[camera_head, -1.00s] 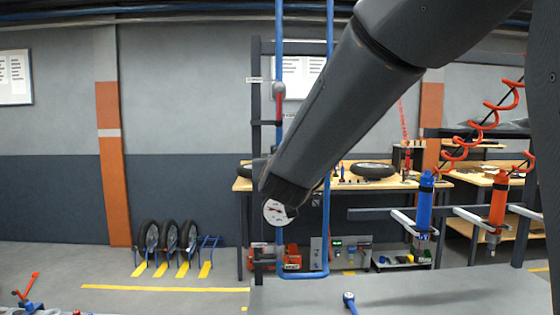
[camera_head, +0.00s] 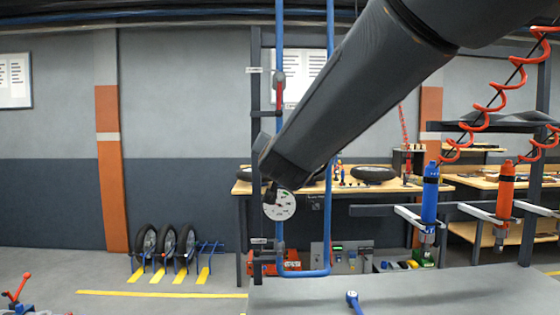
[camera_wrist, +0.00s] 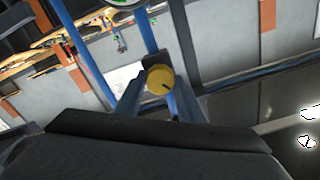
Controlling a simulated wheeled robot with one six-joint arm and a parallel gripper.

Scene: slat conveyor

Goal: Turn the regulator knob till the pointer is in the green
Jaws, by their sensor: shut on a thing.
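A yellow regulator knob (camera_wrist: 159,76) with a dark mark shows in the wrist view, between the two fingers of my gripper (camera_wrist: 160,88). The gripper is shut on the knob. In the head view, my arm hides the knob and the fingers. A round white pressure gauge (camera_head: 281,206) hangs at the blue pipework, just below the end of my arm. Its pointer is too small to read. In the wrist view only the gauge's lower edge (camera_wrist: 124,3), with some green, shows at the top.
Blue vertical pipes (camera_head: 328,220) and a dark post stand around the gauge. A grey surface (camera_head: 420,288) with a small blue tool (camera_head: 353,300) lies in front. A blue cylinder tool (camera_head: 430,195) and an orange one (camera_head: 505,192) hang at right.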

